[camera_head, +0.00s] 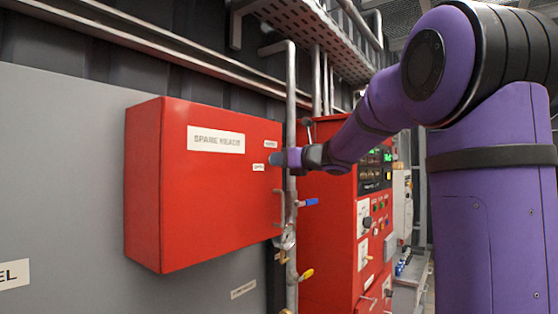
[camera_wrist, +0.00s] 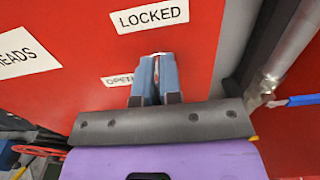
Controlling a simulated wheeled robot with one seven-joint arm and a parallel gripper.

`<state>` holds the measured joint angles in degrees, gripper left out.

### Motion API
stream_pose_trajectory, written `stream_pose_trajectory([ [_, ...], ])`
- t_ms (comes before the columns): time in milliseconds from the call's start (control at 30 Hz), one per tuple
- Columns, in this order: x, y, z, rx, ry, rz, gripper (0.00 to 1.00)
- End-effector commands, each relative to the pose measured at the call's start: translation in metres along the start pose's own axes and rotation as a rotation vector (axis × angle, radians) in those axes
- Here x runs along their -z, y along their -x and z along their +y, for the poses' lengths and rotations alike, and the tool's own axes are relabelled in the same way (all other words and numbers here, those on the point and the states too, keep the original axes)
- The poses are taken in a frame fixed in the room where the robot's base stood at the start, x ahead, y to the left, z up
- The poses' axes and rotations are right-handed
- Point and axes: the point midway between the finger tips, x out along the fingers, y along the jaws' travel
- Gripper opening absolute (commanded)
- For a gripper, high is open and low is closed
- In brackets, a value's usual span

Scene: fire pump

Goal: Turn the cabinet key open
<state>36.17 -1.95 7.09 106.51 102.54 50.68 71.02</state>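The red cabinet (camera_head: 200,205) hangs on the grey wall panel with its door closed; a "SPARE HEADS" label is on its front. My gripper (camera_head: 277,158) is at the upper right of the cabinet front, near the lock labels. In the wrist view, my gripper (camera_wrist: 157,60) has its two blue-grey fingers close together against the red door, with a narrow gap between them. A small bit of silvery metal, the cabinet key (camera_wrist: 158,54), shows at the fingertips; the fingers hide most of it. The "LOCKED" label (camera_wrist: 150,16) is above, and the partly covered "OPEN" label (camera_wrist: 119,80) is left of the fingers.
A metal door handle (camera_head: 279,207) is below my gripper. A vertical pipe (camera_head: 291,110) with a blue-levered valve (camera_head: 308,202) runs just right of the cabinet. A red control panel (camera_head: 330,240) stands behind it. A cable tray (camera_head: 310,30) is overhead.

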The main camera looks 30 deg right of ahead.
Motion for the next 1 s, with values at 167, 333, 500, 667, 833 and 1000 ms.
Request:
stream_pose_trajectory([
  [167,0.0,0.0,0.0002,0.0,0.007,0.0,0.0],
  [333,0.0,-0.0001,0.0007,-0.001,0.049,0.0,0.0],
  [500,0.0001,-0.0003,0.0013,-0.002,0.145,0.0,0.0],
  [667,0.0002,-0.0004,0.002,-0.002,0.279,0.0,0.0],
  [833,0.0004,-0.0002,0.0024,-0.001,0.441,0.0,0.0],
  [1000,0.0008,-0.0001,0.0027,-0.001,0.603,0.0,0.0],
])
